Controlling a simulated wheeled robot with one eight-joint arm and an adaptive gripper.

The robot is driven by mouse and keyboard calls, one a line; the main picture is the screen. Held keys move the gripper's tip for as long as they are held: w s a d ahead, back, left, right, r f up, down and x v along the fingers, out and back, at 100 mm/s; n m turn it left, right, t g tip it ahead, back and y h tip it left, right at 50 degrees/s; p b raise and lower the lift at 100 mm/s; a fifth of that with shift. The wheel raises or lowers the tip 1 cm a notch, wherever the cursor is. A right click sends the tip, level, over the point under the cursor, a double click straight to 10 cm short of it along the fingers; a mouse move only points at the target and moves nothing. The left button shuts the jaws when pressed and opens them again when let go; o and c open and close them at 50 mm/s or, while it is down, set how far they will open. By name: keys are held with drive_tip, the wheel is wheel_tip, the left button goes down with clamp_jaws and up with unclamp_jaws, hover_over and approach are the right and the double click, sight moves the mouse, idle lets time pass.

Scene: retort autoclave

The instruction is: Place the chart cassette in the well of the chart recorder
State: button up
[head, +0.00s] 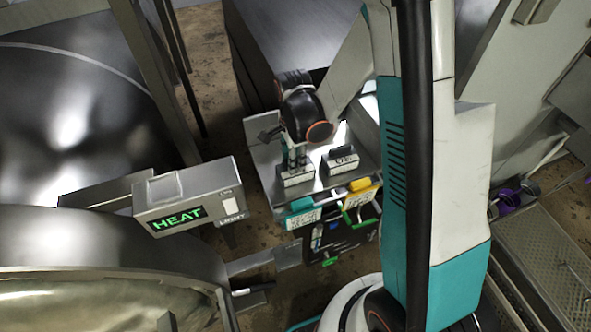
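The likely chart recorder is a grey box (188,198) left of centre with a green lit "HEAT" display and a white switch marked "LIGHT". A raised plate or recess shows on its top; I cannot tell which is the well. Two small grey blocks with label plates stand on a metal cart top: a left block (296,179) and a right block (342,161) with a dark grip. I cannot read which is the chart cassette. My gripper (294,163) points down at the left block, fingers at its top. Whether they close on it is not clear.
The cart top (262,155) has teal and yellow bins (359,185) and hanging tools at its front. A big round steel vessel (75,110) stands at left, with another rounded rim below the recorder. A perforated metal tray (545,250) lies at right.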

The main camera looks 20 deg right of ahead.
clamp_jaws()
drive_tip(key=shift+r, duration=0.1)
